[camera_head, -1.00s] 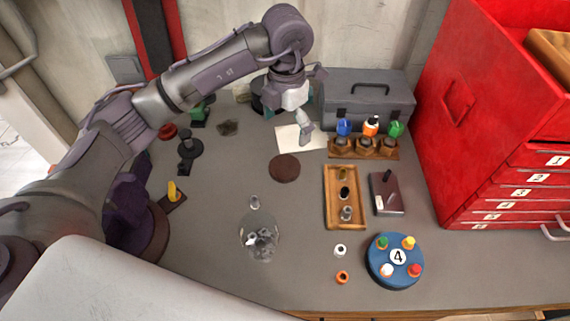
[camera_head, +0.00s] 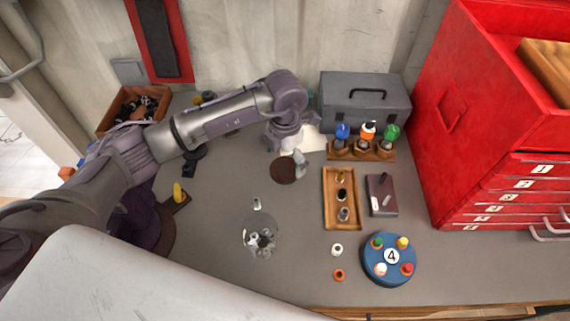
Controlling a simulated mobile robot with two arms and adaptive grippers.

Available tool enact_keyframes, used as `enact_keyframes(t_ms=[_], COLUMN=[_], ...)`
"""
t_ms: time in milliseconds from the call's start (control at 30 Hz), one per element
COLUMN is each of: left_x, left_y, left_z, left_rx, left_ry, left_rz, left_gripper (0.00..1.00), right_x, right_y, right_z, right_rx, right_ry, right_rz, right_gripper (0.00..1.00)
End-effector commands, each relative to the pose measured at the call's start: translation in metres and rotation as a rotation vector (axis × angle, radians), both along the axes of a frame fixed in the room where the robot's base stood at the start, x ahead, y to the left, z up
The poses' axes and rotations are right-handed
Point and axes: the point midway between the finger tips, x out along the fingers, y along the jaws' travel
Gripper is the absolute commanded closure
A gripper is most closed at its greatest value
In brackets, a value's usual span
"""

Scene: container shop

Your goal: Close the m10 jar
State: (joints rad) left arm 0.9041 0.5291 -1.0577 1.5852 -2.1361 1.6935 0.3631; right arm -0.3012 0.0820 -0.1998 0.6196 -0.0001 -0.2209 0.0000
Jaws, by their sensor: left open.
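A clear glass jar (camera_head: 260,244) with several small metal parts in it stands on the grey table in the middle front; its label is not readable. A flat round dark brown disc (camera_head: 284,171), which looks like a lid, lies on the table behind the jar, apart from it. My left gripper (camera_head: 299,166) is open, right at the disc's back right edge. It partly covers the disc, and I cannot tell whether it touches. My right gripper is not in view.
A wooden tray (camera_head: 328,213) with small parts, a dark notebook-like box (camera_head: 382,197) and a blue round holder (camera_head: 390,277) stand to the right. A grey toolbox (camera_head: 365,101) stands behind, a red cabinet (camera_head: 450,165) at the right. Table around the jar is mostly clear.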

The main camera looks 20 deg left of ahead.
Motion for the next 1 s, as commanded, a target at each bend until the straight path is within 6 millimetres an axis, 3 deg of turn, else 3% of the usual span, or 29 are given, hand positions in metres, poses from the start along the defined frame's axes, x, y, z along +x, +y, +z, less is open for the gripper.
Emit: enact_keyframes(t_ms=[33, 233, 567, 767, 1000], left_x=[-0.002, -0.001, 0.000, 0.000, -0.001], left_y=[0.000, 0.000, 0.000, 0.000, 0.000], left_z=[-0.003, -0.024, -0.025, -0.025, -0.026], left_rx=[0.000, -0.002, -0.001, -0.001, 0.000], left_ry=[0.006, -0.001, -0.003, -0.003, -0.001], left_rz=[0.002, 0.001, 0.001, 0.001, 0.001], left_gripper=[0.00, 0.00, 0.00, 0.33, 0.36], right_x=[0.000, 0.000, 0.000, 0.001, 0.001], right_y=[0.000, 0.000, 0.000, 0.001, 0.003], right_z=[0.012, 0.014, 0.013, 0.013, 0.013], right_rx=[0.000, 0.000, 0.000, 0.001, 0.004], right_ry=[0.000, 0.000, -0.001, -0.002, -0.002], right_rz=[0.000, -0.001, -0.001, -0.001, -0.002], right_gripper=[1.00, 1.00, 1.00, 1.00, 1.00])
